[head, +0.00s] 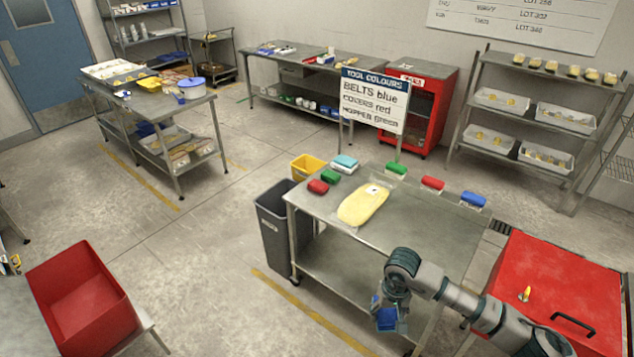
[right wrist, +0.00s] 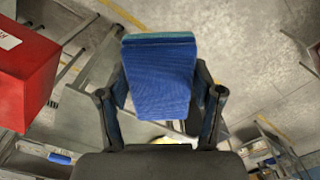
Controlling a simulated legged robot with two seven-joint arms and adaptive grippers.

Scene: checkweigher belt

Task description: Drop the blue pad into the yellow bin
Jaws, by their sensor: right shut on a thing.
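My right gripper (head: 388,308) is low in front of the steel table's near edge in the head view. It is shut on a blue pad (head: 387,320). In the right wrist view the blue pad (right wrist: 160,80) sits between the two fingers, with a teal layer along its far edge. The yellow bin (head: 307,166) is at the far left corner of the steel table, well away from the gripper; the table corner and a grey bin partly hide its lower part. My left gripper is not in view.
The steel table (head: 420,240) carries a cream item (head: 363,204), red and green pads, and another blue pad (head: 473,199). A grey bin (head: 272,235) stands at its left end. A red cabinet (head: 570,280) is at right, a red crate (head: 80,300) at left.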

